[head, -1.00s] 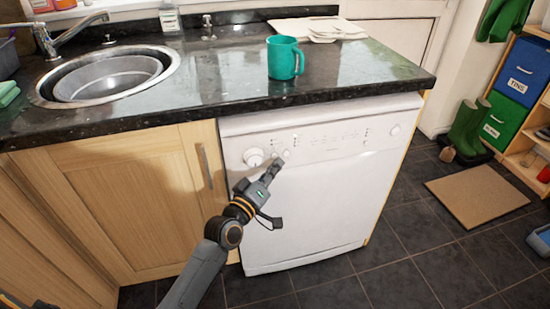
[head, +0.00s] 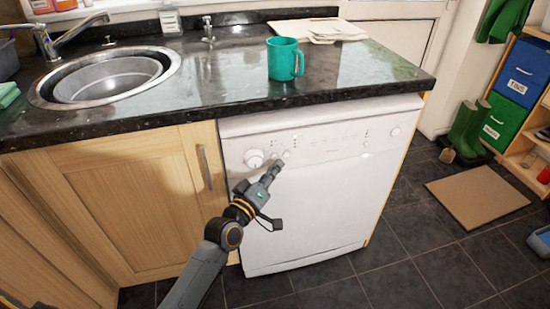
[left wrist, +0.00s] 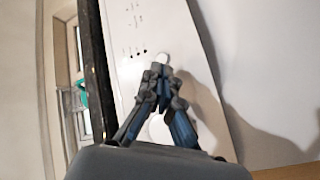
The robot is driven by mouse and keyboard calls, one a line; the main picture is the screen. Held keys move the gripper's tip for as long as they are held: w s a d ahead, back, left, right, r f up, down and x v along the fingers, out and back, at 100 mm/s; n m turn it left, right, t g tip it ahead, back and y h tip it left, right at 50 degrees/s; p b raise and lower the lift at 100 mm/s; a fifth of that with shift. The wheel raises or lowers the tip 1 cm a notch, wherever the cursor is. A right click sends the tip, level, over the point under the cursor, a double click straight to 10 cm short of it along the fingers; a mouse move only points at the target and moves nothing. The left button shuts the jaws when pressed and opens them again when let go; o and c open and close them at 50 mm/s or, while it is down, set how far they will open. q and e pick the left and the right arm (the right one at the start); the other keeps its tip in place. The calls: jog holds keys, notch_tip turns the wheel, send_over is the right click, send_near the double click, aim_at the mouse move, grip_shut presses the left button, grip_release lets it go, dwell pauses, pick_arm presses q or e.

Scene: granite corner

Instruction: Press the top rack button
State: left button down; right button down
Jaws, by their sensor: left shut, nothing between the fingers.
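The white dishwasher (head: 320,200) stands under the counter, its control panel (head: 335,140) along the top. At the panel's left are a large round knob (head: 253,158) and small round buttons (head: 286,154); their labels are too small to read. My left gripper (head: 275,168) is shut and empty, with its tips just below the small buttons. In the left wrist view, the gripper's tips (left wrist: 161,72) are close to a small round white button (left wrist: 163,57); I cannot tell whether they touch. The knob (left wrist: 160,128) shows partly behind the fingers. My right gripper is not in view.
A teal mug (head: 283,58) stands on the dark granite counter (head: 200,85) above the dishwasher. A sink (head: 105,75) is at the left, over a wooden cupboard (head: 130,200). A doormat (head: 478,196) and green boots (head: 466,130) are at the right. The tiled floor in front is largely clear.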

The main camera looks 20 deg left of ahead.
pick_arm(q)
jog(key=shift+w+a, duration=0.1)
jog(key=shift+w, duration=0.05)
jog(key=shift+w+a, duration=0.15)
jog(key=shift+w, duration=0.05)
dwell(0.3)
